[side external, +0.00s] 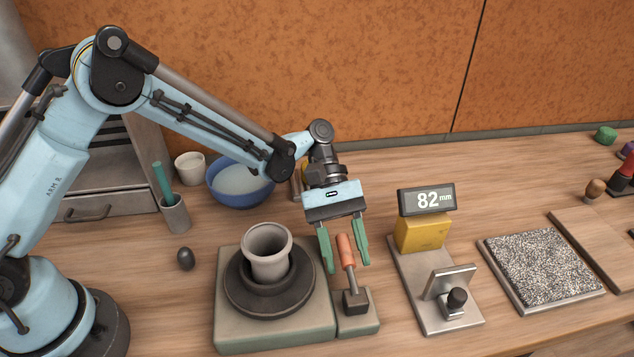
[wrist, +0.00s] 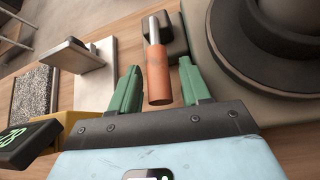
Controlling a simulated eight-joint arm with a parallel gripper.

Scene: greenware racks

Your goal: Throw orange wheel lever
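The orange wheel lever (side external: 345,248) stands on a small base box (side external: 356,301) at the right of the potter's wheel (side external: 236,286), its handle tilted slightly left. It also shows in the wrist view (wrist: 158,78), with its metal shaft running to the dark base. My gripper (side external: 348,266) is open, with its green fingers pointing down, one at each side of the orange handle. In the wrist view the handle lies between the fingertips (wrist: 160,70), with narrow gaps and no clear grip. A pale clay pot (side external: 267,254) sits on the dark wheel head.
A gauge stand with a display reading 82 mm (side external: 427,200) is at the right, and a grit tray (side external: 539,268) lies beyond it. A blue bowl (side external: 239,183), a cup with a green stick (side external: 175,214) and a dark egg-shaped object (side external: 186,259) are at the left.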

